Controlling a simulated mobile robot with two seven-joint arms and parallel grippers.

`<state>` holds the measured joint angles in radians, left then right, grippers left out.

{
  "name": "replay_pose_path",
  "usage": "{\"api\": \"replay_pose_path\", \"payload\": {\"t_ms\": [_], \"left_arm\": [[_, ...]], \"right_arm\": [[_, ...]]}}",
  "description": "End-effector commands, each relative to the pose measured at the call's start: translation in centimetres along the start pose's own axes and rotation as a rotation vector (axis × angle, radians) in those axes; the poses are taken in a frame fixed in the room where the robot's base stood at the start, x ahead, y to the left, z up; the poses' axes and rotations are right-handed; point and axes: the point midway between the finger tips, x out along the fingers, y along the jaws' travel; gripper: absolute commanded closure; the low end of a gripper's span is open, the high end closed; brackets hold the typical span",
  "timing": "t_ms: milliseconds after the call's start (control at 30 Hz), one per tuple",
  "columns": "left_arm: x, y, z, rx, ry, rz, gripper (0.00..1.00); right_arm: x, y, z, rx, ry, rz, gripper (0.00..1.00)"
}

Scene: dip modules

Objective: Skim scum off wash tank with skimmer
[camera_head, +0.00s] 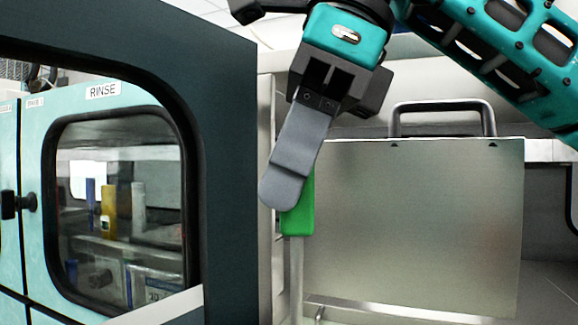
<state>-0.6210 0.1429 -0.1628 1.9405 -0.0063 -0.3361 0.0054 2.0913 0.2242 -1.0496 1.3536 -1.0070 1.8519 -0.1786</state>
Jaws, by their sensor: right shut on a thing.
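My right gripper (292,190) comes down from the top centre and is shut on the green handle of the skimmer (298,212). Its grey finger covers the upper part of the handle. A thin pale shaft runs straight down from the handle, and its lower end is out of the frame. The skimmer hangs upright in front of the left edge of a flat metal panel (420,225). I cannot tell which part here is the wash tank, and no liquid or scum shows. My left gripper is not in view.
A dark carrying handle (440,106) tops the metal panel. A teal door labelled RINSE (103,91), with a dark-framed window, stands at the left. A dark frame post (228,190) lies close left of the gripper. A light ledge (550,150) is at the right.

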Motion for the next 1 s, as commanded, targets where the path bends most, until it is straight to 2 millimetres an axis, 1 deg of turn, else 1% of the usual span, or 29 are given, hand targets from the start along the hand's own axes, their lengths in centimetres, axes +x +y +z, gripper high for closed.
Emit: {"api": "replay_pose_path", "payload": {"t_ms": [167, 833, 1000], "left_arm": [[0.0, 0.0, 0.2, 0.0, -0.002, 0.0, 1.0], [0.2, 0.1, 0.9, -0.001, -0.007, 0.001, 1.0], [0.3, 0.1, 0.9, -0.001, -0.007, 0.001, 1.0]], "right_arm": [[-0.2, 0.2, -0.2, -0.001, -0.001, -0.001, 0.99], [-2.0, 2.5, -3.0, -0.001, -0.001, -0.001, 0.99], [-2.2, 2.7, -3.2, 0.0, -0.001, -0.001, 0.99]]}}
